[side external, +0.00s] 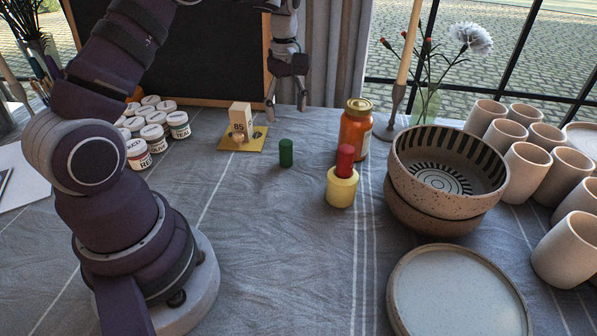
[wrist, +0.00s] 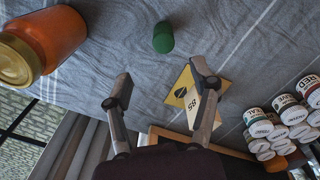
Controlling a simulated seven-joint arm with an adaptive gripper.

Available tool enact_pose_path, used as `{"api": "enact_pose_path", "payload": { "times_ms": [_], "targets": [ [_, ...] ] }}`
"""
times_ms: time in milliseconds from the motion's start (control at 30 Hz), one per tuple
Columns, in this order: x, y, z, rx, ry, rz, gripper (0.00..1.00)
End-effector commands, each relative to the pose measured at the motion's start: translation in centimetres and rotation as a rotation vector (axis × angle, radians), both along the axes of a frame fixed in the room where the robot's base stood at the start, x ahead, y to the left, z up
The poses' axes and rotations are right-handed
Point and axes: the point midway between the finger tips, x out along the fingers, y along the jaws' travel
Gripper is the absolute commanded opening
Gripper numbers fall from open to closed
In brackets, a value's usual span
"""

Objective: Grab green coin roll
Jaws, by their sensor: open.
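The green coin roll (side external: 286,153) is a small upright green cylinder on the grey tablecloth, left of the orange jar in the side external view. It also shows near the top middle of the wrist view (wrist: 163,38). My gripper (side external: 287,108) is open and empty, above the back of the table and behind the green roll in the side view. In the wrist view its two fingers (wrist: 159,84) stand apart, and the green roll lies beyond their tips, not between them.
A yellow card with a block marked 85 (side external: 240,122) stands left of the roll. An orange jar (side external: 355,128) and a red roll (side external: 345,160) on a yellow cylinder (side external: 341,188) stand right. Paint jars (side external: 153,138) are left; stacked bowls (side external: 430,215) and cups (side external: 568,250) are right. The front middle cloth is clear.

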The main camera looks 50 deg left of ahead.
Motion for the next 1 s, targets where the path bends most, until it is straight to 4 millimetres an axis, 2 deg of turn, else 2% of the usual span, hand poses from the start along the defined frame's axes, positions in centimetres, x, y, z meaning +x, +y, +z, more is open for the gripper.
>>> {"api": "enact_pose_path", "payload": {
  "times_ms": [200, 367, 500, 600, 867, 1000],
  "targets": [
    [-0.1, 0.1, -4.1, -0.005, 0.01, 0.021, 0.6],
    [-0.2, 0.1, -6.2, -0.004, 0.009, 0.019, 0.6],
    [-0.7, -0.2, -9.0, -0.005, 0.011, 0.018, 0.6],
    [-0.5, -0.1, -10.3, -0.004, 0.007, 0.018, 0.6],
    [-0.5, -0.1, -10.6, -0.003, 0.004, 0.017, 0.59],
    [-0.5, -0.1, -10.6, -0.003, 0.004, 0.017, 0.41]
  ]
}}
